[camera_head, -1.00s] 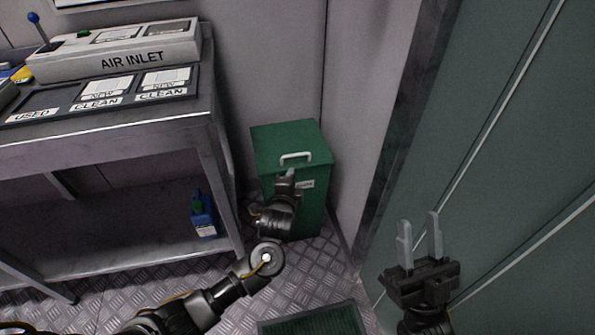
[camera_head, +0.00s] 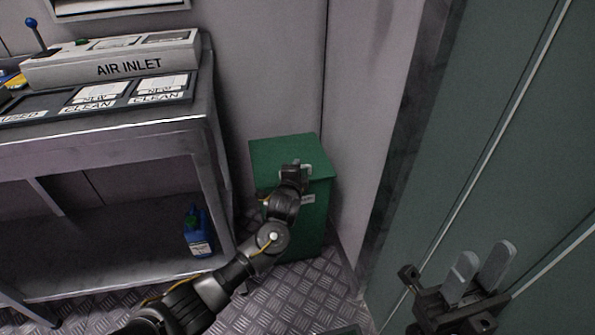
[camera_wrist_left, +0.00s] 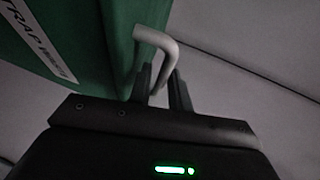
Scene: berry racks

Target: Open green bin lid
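The green bin (camera_head: 312,225) stands on the floor against the wall, its lid (camera_head: 268,150) down. The lid's pale handle (camera_wrist_left: 165,42) shows in the left wrist view, one leg running down between the fingers of my left gripper (camera_wrist_left: 162,80). These fingers stand apart on either side of the handle, and I see a gap; firm contact is not clear. In the head view my left gripper (camera_head: 297,172) covers most of the handle. My right gripper (camera_head: 482,272) is open and empty at the lower right, away from the bin.
A metal bench (camera_head: 150,130) with the air inlet box (camera_head: 110,62) stands left of the bin. A blue bottle (camera_head: 197,232) sits on its lower shelf. A green-grey door panel (camera_head: 480,120) is on the right. The bin has a label (camera_wrist_left: 38,42).

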